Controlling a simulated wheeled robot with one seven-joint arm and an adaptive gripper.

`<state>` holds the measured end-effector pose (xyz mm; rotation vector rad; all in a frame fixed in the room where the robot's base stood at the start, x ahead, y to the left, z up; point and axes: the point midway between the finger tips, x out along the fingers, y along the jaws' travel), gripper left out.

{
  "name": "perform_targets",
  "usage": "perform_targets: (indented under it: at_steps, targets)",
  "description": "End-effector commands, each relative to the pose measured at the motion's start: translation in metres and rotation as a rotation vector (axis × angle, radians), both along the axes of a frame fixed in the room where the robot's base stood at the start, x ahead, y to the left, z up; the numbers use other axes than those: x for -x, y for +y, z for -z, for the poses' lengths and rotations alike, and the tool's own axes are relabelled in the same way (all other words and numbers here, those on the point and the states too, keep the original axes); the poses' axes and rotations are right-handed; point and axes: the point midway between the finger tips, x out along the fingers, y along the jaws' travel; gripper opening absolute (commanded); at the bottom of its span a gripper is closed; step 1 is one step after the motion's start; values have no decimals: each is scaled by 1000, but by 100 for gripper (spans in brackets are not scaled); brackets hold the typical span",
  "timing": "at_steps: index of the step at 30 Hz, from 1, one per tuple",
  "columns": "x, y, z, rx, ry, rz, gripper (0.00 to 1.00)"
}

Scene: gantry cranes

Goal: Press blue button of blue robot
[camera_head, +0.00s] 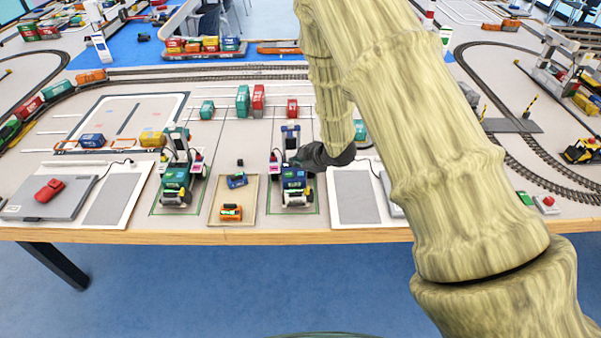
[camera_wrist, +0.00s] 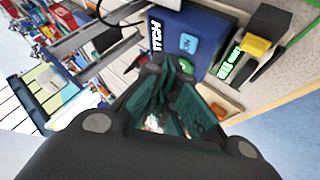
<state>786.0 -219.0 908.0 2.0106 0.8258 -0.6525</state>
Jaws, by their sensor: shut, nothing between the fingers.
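The blue robot (camera_head: 294,182) stands near the table's front edge in the head view, with a dark blue body. In the wrist view its dark blue face (camera_wrist: 205,28) carries a blue button (camera_wrist: 188,43) with a pale mark. A green button (camera_wrist: 188,63) sits just below it, partly hidden by a fingertip. My gripper (camera_head: 299,160) comes in from the right, at the robot's upper right side in the head view. In the wrist view my gripper (camera_wrist: 168,66) is shut and empty, its tips close to the green button. I cannot tell whether they touch.
A green robot (camera_head: 174,183) stands to the left. A tray (camera_head: 218,214) with small blue and orange vehicles lies between the two robots. A grey plate (camera_head: 357,197) lies to the right. Red and green containers (camera_head: 250,99) and rail tracks (camera_head: 210,75) are behind.

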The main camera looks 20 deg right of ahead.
Motion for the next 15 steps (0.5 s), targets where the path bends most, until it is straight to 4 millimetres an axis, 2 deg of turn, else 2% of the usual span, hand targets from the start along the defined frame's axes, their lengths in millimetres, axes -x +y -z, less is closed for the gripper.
perform_targets:
  at_steps: [15]
  targets:
    - [0, 0, -43, -1, -1, 0, 0]
